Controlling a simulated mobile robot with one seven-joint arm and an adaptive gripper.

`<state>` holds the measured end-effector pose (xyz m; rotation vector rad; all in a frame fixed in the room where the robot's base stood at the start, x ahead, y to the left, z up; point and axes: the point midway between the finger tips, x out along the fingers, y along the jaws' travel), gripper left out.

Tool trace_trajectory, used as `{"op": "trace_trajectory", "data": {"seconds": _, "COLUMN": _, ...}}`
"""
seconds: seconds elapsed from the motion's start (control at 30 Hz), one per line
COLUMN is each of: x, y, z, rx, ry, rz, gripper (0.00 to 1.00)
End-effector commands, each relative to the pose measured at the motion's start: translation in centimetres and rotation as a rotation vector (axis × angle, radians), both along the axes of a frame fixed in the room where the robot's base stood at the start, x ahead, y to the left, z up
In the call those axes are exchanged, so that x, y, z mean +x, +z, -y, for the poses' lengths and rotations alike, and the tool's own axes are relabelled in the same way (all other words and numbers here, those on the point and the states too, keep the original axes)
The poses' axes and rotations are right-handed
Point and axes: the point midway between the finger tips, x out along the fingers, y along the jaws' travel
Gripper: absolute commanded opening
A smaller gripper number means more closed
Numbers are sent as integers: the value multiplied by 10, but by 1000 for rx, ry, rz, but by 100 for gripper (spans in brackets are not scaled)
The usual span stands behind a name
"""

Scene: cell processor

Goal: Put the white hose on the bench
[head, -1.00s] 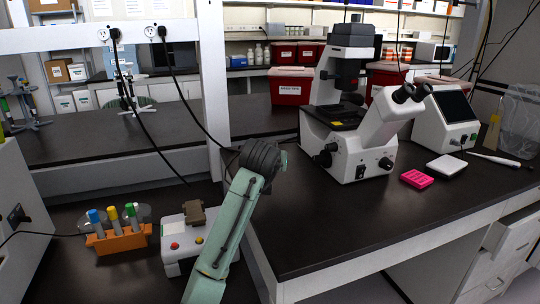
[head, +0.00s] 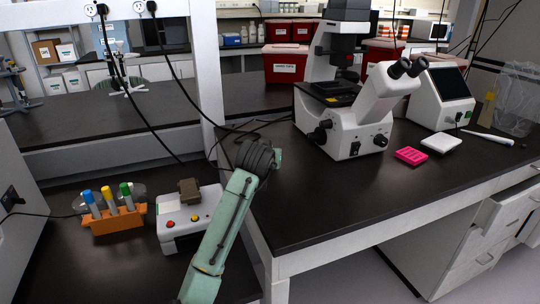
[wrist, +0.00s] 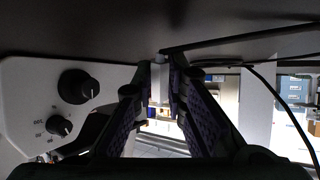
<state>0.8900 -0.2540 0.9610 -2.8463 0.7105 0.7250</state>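My gripper shows in the wrist view (wrist: 160,80), its two fingers closing to a narrow gap at the tips. A short white cylindrical piece, which looks like the white hose (wrist: 160,84), fills that gap. In the head view my green arm reaches up from the bottom, and its dark wrist hides the gripper and whatever is in it. I cannot make out a white hose elsewhere in the head view.
A white microscope (head: 345,135) stands on the bench, with a pink rack (head: 410,156) and a white pad (head: 441,145) to its right. The bench front is clear. At left are an orange tube rack (head: 117,220) and a white button box (head: 188,220). Black cables hang behind my wrist.

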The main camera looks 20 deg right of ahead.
Motion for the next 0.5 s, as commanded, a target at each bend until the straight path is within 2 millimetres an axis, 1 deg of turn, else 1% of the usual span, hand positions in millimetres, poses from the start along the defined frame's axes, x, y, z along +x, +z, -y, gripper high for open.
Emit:
{"op": "trace_trajectory", "data": {"seconds": 0.03, "x": 0, "y": 0, "z": 0, "rx": 0, "ry": 0, "rz": 0, "gripper": 17}}
{"op": "trace_trajectory", "data": {"seconds": 0.3, "x": 0, "y": 0, "z": 0, "rx": 0, "ry": 0, "rz": 0, "gripper": 35}}
{"op": "trace_trajectory", "data": {"seconds": 0.5, "x": 0, "y": 0, "z": 0, "rx": 0, "ry": 0, "rz": 0, "gripper": 35}}
